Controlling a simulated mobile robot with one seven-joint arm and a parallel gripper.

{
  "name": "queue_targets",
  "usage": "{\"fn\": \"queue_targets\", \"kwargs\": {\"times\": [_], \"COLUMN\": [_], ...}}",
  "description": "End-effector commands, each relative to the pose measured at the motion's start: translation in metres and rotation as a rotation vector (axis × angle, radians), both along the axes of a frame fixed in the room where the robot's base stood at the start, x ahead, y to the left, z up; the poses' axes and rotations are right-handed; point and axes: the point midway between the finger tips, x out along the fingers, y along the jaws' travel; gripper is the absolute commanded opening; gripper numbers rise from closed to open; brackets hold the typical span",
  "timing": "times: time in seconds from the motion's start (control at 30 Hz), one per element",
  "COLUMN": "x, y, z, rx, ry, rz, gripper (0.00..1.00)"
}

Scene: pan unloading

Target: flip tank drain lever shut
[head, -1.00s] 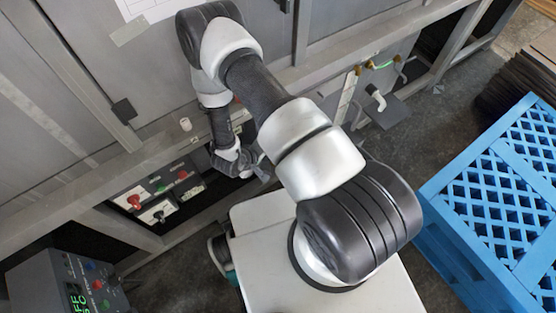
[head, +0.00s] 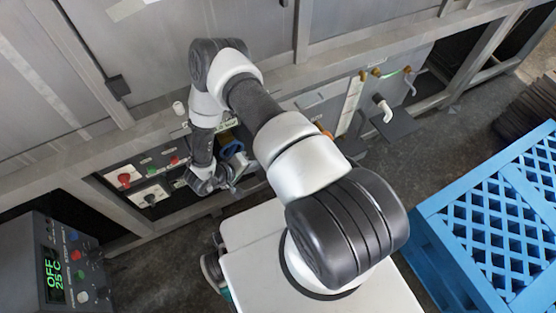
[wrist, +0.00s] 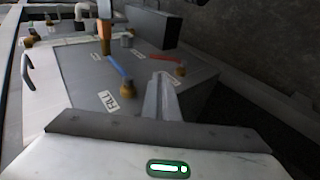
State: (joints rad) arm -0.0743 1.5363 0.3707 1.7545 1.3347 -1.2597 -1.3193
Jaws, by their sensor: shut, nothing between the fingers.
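In the wrist view my gripper (wrist: 160,98) is shut and empty, its fingers together in front of a grey panel (wrist: 85,75) with valves. A red lever (wrist: 165,59) on a brass fitting lies just beyond the fingertips. A blue lever (wrist: 117,66) on another brass fitting lies to their left, near a label reading FILL (wrist: 109,101). The other labels are too small to read, so I cannot tell for sure which lever is the drain. In the head view my gripper (head: 232,182) is low at the tank's front, partly hidden by my arm.
A white bent pipe (head: 382,107) sticks out from the tank front. A blue slatted crate (head: 480,215) stands at the right. A control box (head: 58,268) reading OFF 25 C is at lower left. A switch panel (head: 140,185) is left of my gripper. Dark floor lies between tank and crate.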

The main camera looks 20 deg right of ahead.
Motion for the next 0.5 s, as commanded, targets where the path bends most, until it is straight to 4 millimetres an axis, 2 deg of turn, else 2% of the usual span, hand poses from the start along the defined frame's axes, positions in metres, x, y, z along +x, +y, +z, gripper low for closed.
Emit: {"fn": "queue_targets", "kwargs": {"times": [0.23, 0.5], "x": [0.004, 0.017], "y": [-0.015, -0.056], "z": [-0.015, -0.053], "rx": [-0.001, 0.000], "ry": [0.001, 0.001], "rz": [-0.003, -0.004], "gripper": [0.00, 0.00]}}
